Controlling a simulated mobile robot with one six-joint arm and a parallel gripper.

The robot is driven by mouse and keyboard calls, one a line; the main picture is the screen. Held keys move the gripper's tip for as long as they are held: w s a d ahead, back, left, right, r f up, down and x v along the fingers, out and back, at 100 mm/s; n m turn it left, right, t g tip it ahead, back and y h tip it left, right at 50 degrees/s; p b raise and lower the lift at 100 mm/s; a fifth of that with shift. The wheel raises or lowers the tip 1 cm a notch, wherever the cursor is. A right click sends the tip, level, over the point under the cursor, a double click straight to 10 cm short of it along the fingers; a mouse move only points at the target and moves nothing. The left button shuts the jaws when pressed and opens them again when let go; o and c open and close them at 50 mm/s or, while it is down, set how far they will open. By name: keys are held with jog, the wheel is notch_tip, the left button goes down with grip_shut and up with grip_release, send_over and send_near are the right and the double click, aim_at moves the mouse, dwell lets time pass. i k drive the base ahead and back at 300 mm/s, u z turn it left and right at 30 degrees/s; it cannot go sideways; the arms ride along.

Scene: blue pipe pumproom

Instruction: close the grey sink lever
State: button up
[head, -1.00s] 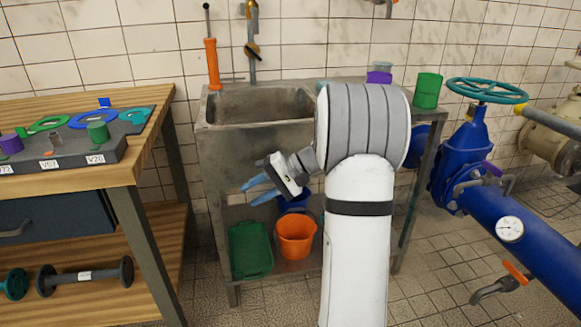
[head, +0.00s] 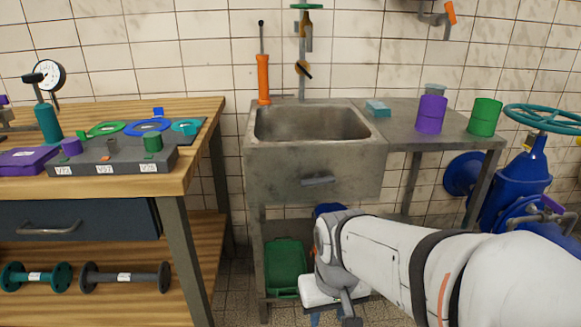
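The metal sink (head: 250,150) stands against the tiled wall in the middle of the head view. I see nothing held.
A wooden workbench (head: 206,113) stands at the left. A purple can (head: 431,114) and a green can (head: 484,117) stand on the sink's right counter. A green bin (head: 285,266) is beneath. Blue pipework (head: 518,180) stands at the right. Space before the lever is clear.

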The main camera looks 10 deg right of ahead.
aim_at(317, 180)
jog(key=z, duration=1.95)
jog(key=k, duration=1.4)
jog(key=u, duration=1)
jog(key=i, duration=1.05)
jog(key=u, duration=0.1)
